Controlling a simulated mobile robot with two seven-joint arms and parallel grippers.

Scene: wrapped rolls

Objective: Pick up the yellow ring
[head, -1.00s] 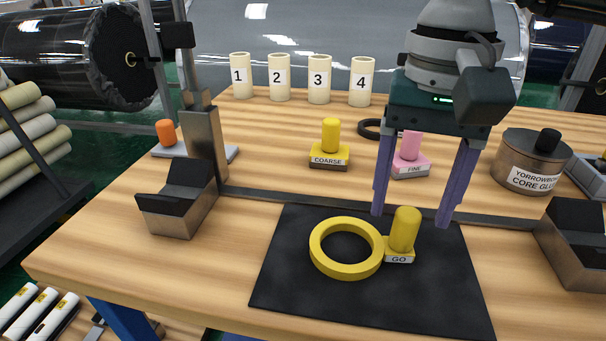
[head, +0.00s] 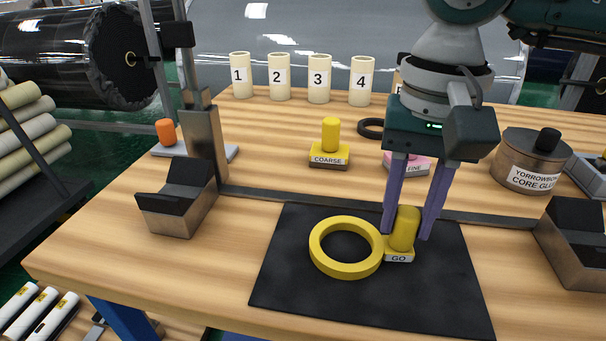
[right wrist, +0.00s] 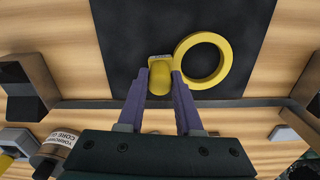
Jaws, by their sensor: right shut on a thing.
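The yellow ring (head: 346,248) lies on the black mat (head: 290,290), joined or touching at its right side a yellow upright handle (head: 404,230) with a "GO" label. In the right wrist view the ring (right wrist: 222,62) is right of the handle (right wrist: 157,78). My right gripper (head: 406,236) reaches down from above with its purple fingers on either side of the handle, shut on it. The right wrist view shows the fingers (right wrist: 160,75) against the handle's two sides. The ring rests flat on the mat. My left gripper is not in view.
Behind the mat stand a yellow "COARSE" piece (head: 330,145), a pink "FINE" piece (head: 405,165), a dark ring (head: 370,130) and a glue tin (head: 530,162). Numbered cups (head: 320,80) line the back. Dark V-blocks (head: 180,200) flank the mat at left and right.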

